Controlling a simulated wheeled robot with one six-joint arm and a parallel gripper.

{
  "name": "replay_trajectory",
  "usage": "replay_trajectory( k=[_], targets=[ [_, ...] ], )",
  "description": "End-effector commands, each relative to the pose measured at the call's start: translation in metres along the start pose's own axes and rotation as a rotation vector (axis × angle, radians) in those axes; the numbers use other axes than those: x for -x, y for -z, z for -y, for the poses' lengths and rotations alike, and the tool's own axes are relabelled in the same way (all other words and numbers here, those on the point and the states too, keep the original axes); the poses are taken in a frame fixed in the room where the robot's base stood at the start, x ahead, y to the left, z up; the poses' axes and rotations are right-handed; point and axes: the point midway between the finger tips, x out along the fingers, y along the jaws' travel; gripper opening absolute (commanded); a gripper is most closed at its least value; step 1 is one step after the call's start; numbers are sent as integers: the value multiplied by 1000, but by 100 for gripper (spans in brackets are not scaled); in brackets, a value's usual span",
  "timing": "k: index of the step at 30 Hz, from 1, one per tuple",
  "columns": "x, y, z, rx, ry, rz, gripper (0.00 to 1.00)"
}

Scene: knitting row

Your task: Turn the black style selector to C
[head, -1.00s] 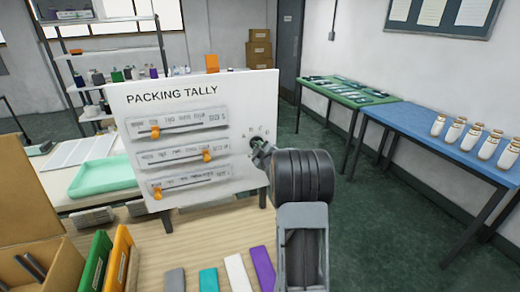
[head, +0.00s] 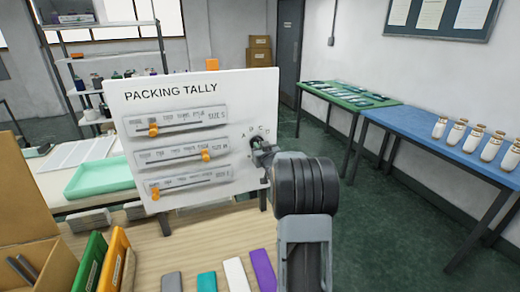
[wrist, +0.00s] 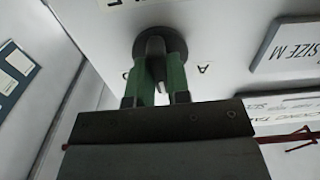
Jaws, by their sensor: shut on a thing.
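The black style selector (head: 256,141) is a small dark knob at the right side of the white Packing Tally board (head: 228,105). Small letters A to D arc above it in the head view. My gripper (head: 262,150) is at the knob, with my dark wrist partly hiding it. A letter A shows to the right of the knob there. I cannot tell which letter the selector points to.
Three sliders with orange knobs (head: 206,155) are on the board, left of the selector. Coloured bars (head: 172,282) lie on the wooden table in front. Green and orange binders (head: 116,258) stand at left. A blue table (head: 425,140) with jars is at right.

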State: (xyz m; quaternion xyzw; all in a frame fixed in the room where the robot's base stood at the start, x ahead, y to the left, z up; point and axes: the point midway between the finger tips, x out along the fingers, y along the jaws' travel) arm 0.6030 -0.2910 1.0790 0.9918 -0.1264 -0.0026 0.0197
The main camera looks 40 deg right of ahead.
Motion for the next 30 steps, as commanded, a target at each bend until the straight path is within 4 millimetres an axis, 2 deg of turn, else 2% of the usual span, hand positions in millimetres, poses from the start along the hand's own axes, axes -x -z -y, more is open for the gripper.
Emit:
replay_trajectory(
  k=[13, 30],
  targets=[
    [0, 2, 0, -278, -1, -2, 0],
    [0, 1, 0, -355, -1, -3, 0]
  ],
)
